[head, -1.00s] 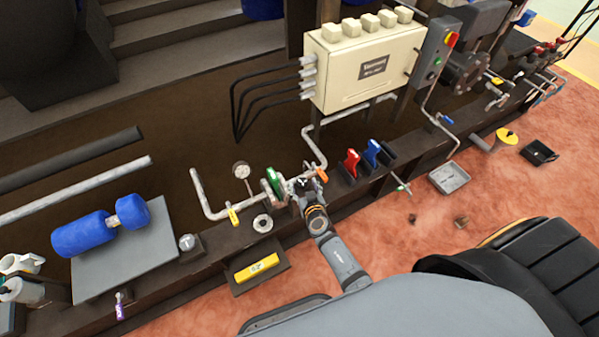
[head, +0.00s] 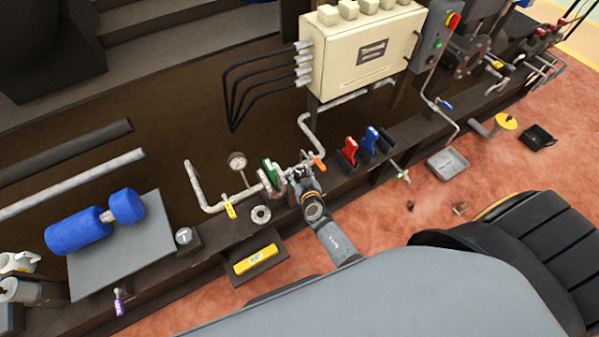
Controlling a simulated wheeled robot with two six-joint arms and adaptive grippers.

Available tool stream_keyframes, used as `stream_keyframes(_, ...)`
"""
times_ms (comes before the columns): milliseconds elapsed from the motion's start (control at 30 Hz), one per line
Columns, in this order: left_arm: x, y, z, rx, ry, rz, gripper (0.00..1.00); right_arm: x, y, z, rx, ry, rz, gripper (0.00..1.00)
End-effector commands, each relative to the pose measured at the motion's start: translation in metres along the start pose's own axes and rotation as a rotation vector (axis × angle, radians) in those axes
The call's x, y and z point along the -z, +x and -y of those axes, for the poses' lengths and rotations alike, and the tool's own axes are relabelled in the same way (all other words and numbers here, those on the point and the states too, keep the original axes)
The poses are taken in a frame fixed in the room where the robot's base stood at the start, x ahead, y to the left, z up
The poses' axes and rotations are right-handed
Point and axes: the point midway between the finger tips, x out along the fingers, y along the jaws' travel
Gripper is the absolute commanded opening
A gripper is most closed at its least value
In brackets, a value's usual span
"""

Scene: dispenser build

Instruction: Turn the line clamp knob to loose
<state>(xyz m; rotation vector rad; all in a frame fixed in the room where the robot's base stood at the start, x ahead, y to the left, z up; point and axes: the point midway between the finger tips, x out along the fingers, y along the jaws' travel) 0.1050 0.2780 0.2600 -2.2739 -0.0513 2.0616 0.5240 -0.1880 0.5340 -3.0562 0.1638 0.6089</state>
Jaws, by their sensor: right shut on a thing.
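My right gripper (head: 301,174) is at the pipe line in the middle of the head view, just right of a green round part (head: 271,174). It is shut on a small part at the line, which I take to be the line clamp knob. The jaws and wrist hide most of that part, so its turn position cannot be read. A grey pipe (head: 203,198) with a yellow tag handle (head: 229,207) runs in from the left. An orange handle (head: 319,162) sits just right of the gripper. My left gripper is not in view.
A pressure gauge (head: 237,161) stands behind the line. A metal ring (head: 261,214) and a yellow block (head: 255,259) lie in front. Red (head: 349,150) and blue (head: 371,139) handles stand to the right. A cream cabinet (head: 357,62) is behind.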

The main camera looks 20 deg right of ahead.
Motion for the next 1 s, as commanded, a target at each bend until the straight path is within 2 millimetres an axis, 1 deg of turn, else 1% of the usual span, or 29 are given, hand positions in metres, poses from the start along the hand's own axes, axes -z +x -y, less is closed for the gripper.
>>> stream_keyframes(200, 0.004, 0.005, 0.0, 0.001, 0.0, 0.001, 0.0, -0.002, 0.001, -0.001, 0.024, -0.011, 0.002, 0.11)
stream_keyframes(300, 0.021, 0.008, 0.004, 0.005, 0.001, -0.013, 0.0, -0.004, 0.002, -0.003, 0.059, -0.028, 0.004, 0.11)
stream_keyframes(400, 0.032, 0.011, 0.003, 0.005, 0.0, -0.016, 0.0, -0.004, 0.002, -0.003, 0.115, -0.051, 0.004, 0.11)
stream_keyframes(567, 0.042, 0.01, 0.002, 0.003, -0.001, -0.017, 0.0, -0.002, 0.001, -0.003, 0.239, -0.104, 0.004, 0.11)
stream_keyframes(667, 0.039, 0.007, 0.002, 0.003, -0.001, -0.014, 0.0, 0.0, 0.0, -0.002, 0.327, -0.14, 0.005, 0.11)
stream_keyframes(1000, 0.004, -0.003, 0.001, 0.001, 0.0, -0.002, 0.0, 0.002, 0.0, -0.001, 0.605, -0.254, 0.003, 0.11)
